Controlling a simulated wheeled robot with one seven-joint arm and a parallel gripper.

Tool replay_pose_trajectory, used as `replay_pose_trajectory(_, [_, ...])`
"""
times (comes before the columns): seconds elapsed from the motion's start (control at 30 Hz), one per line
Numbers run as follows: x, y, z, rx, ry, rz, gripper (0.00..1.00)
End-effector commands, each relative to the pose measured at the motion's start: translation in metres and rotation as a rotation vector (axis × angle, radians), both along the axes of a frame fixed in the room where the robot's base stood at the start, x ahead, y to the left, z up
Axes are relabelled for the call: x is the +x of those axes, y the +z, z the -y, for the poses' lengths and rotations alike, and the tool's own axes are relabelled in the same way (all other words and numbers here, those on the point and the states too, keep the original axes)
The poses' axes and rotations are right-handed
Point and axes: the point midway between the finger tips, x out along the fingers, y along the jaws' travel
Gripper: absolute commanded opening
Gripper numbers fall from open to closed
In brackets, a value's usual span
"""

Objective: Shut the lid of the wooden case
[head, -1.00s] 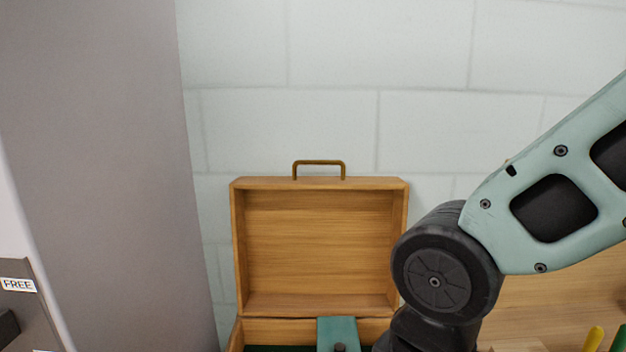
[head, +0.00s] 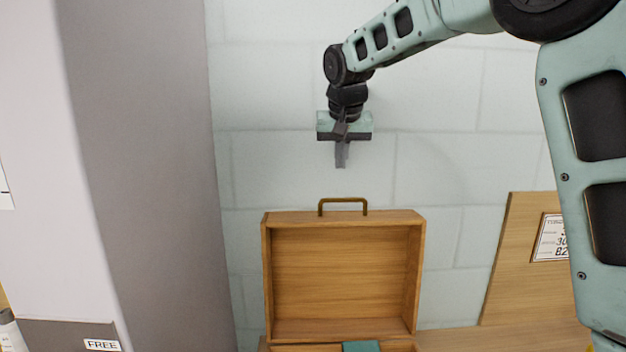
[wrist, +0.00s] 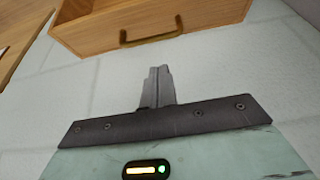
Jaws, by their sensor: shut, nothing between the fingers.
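The wooden case (head: 268,340) stands at the bottom of the head view, with its lid (head: 342,268) open and upright, hollow side facing me. A brass handle (head: 343,201) is on the lid's top edge. My gripper (head: 341,164) is shut and empty, pointing down above the handle with a gap between them. In the wrist view my gripper (wrist: 158,70) shows its fingers together, and the lid (wrist: 170,15) with its handle (wrist: 150,38) lies beyond the fingertips, apart from them. Most of the case's lower body is cut off by the frame.
A pale block wall (head: 270,100) stands behind the case. A tall grey panel (head: 140,150) rises on the left, with a "FREE" label (head: 102,345) low down. A wooden board (head: 510,285) with a paper tag (head: 552,238) is at the right. Something teal (head: 361,347) shows in the case.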

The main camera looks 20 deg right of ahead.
Motion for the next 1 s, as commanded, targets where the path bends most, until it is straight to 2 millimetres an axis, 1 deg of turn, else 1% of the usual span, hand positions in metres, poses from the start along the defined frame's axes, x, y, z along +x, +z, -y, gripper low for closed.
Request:
replay_pose_trajectory(0.07, [0.003, 0.0, 0.005, -0.003, -0.012, 0.003, 0.0])
replay_pose_trajectory(0.17, [0.007, -0.01, 0.007, -0.003, -0.012, 0.0, 0.0])
replay_pose_trajectory(0.5, [0.028, -0.064, 0.014, -0.002, -0.008, -0.001, 0.0])
replay_pose_trajectory(0.6, [0.033, -0.076, 0.016, -0.002, -0.008, 0.0, 0.0])
replay_pose_trajectory(0.8, [0.037, -0.088, 0.018, -0.001, -0.008, 0.003, 0.0])
replay_pose_trajectory(1.0, [0.038, -0.09, 0.018, -0.002, -0.008, 0.004, 0.0])
